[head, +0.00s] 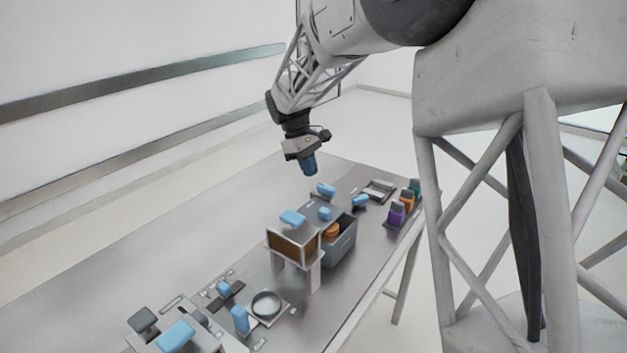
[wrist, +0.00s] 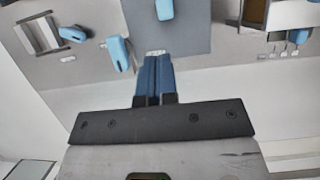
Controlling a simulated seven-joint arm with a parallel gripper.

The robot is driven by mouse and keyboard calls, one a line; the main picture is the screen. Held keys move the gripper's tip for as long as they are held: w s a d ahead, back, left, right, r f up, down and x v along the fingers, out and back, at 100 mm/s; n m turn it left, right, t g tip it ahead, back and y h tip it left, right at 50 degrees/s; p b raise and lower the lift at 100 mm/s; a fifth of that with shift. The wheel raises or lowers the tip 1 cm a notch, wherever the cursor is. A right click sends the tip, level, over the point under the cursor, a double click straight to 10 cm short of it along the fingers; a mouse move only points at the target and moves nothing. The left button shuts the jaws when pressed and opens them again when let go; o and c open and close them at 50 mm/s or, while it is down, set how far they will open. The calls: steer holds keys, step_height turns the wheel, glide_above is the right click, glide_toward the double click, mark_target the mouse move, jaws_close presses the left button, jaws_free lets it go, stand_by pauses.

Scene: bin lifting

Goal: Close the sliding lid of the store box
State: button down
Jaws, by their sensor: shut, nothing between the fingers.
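A grey open-topped box (head: 343,246), which looks like the store box, stands near the middle of the table with an orange thing (head: 331,230) inside. A blue handle (head: 325,213) is at its far side, apparently on the lid. In the wrist view a flat blue-grey panel (wrist: 190,30), apparently the lid, carries a blue handle (wrist: 163,10). How far it covers the box is hard to tell. My gripper (head: 309,170) is shut and empty, high above the table beyond the box. Its blue fingers (wrist: 153,80) are together in the wrist view, touching nothing visible.
A raised brown-fronted cabinet (head: 290,246) with a blue handle (head: 292,217) stands left of the box. Other blue handles (head: 326,189), a slotted tray (head: 379,190) and coloured blocks (head: 397,213) lie beyond and right. A round dish (head: 267,304) is in front.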

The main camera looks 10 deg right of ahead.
steer(key=shift+a+r, duration=0.1)
steer(key=shift+r, duration=0.2)
steer(key=shift+w, duration=0.1)
steer(key=shift+w+a, duration=1.8)
steer(key=shift+a, duration=0.25)
steer(key=shift+f, duration=0.15)
glide_toward(316, 212)
steer(key=f, duration=0.4)
steer(key=shift+a+f, duration=0.2)
steer(key=shift+a, duration=0.05)
steer(key=shift+s+d+r, duration=0.1)
steer(key=shift+s+d, duration=1.3)
steer(key=shift+d, duration=0.1)
